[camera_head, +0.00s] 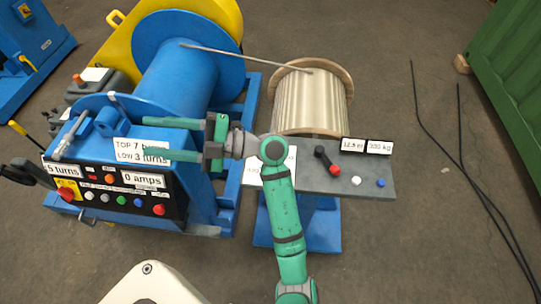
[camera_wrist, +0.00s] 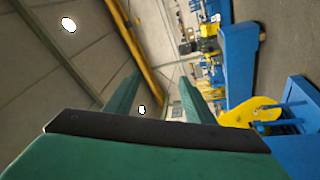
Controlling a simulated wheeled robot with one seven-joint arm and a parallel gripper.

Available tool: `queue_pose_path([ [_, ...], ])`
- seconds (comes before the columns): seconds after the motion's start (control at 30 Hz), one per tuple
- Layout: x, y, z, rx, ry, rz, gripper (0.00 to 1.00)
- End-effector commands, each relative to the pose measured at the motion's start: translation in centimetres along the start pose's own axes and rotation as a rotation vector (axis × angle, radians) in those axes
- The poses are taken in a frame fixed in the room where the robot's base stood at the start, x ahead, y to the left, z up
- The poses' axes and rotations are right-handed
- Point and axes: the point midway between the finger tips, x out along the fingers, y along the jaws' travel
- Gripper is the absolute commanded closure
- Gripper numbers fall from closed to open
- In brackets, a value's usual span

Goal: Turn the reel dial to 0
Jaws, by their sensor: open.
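The grey reel panel (camera_head: 225,187) below the wooden reel (camera_head: 310,104) carries a black lever-like control with a red end (camera_head: 327,162), slanting down to the right. I cannot tell whether this is the reel dial, and no 0 mark is readable beside it. A white label on this panel is partly hidden by my arm. My gripper (camera_head: 147,138) is open and empty, pointing left in front of the blue winch, left of this control and apart from it. In the wrist view my open fingers (camera_wrist: 160,80) show only distant hall between them.
The blue winch drum (camera_head: 180,75) stands at the back left, with a rod reaching towards the reel. Its black panel (camera_head: 125,197) has several buttons and a "0 amps" label. White (camera_head: 355,181) and blue (camera_head: 381,183) buttons sit right of the red-ended control. Dark cables lie on the floor at right.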

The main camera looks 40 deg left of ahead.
Motion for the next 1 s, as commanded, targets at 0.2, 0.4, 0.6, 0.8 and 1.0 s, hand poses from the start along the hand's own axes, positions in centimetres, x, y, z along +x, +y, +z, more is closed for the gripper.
queue_pose_path([
  [0.2, -1.1, -4.4, 4.2, 0.070, -0.137, -0.407, 0.51],
  [0.4, -5.7, -7.4, 8.4, 0.148, -0.344, -0.751, 0.51],
  [0.6, -13.5, -8.0, 12.0, 0.230, -0.636, -1.056, 0.51],
  [0.8, -22.0, -5.8, 13.9, 0.296, -0.954, -1.277, 0.51],
  [1.0, -27.1, -3.4, 14.1, 0.328, -1.161, -1.376, 0.51],
])
